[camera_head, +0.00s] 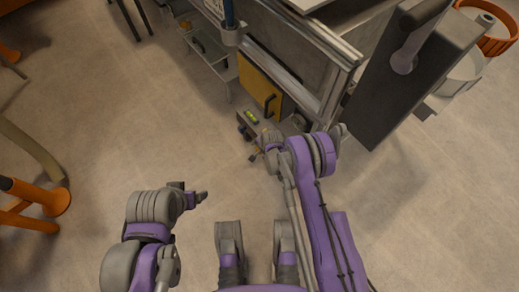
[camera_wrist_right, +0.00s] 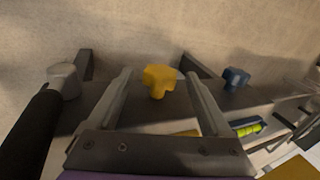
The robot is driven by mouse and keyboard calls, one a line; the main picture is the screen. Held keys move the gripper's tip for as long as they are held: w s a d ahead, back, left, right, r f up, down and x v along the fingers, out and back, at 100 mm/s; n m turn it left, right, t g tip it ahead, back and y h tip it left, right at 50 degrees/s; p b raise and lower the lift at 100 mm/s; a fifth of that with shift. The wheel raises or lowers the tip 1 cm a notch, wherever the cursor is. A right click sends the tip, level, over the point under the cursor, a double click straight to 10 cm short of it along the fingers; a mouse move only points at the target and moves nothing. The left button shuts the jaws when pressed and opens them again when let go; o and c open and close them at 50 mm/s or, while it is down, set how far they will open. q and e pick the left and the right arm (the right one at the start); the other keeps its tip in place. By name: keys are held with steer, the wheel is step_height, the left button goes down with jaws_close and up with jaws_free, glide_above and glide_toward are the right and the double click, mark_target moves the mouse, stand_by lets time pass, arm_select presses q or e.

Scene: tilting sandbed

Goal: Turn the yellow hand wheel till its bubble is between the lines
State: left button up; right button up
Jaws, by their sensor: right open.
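The yellow hand wheel (camera_wrist_right: 158,80) is a lobed knob on the grey housing in the right wrist view. My right gripper (camera_wrist_right: 159,74) is open, with one finger on each side of the wheel and gaps showing. In the head view this gripper (camera_head: 262,152) is low by the housing, and the wheel is mostly hidden there. A yellow strip (camera_wrist_right: 187,133) behind the wheel is partly hidden by my gripper; no bubble can be read on it. A green vial (camera_wrist_right: 248,128) sits behind the blue wheel. My left gripper (camera_head: 196,194) hangs over bare floor, its jaws unclear.
A blue wheel (camera_wrist_right: 236,78) stands right of the yellow one and a grey wheel (camera_wrist_right: 63,80) left of it. A dark bar (camera_wrist_right: 30,135) runs at the left. In the head view, a yellow panel (camera_head: 260,88) is above the housing and orange stands (camera_head: 38,205) are far left.

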steer(key=p+v, duration=0.2)
steer(key=v, duration=0.8)
steer(key=shift+r+p, duration=0.35)
steer(key=shift+s+r, duration=0.1)
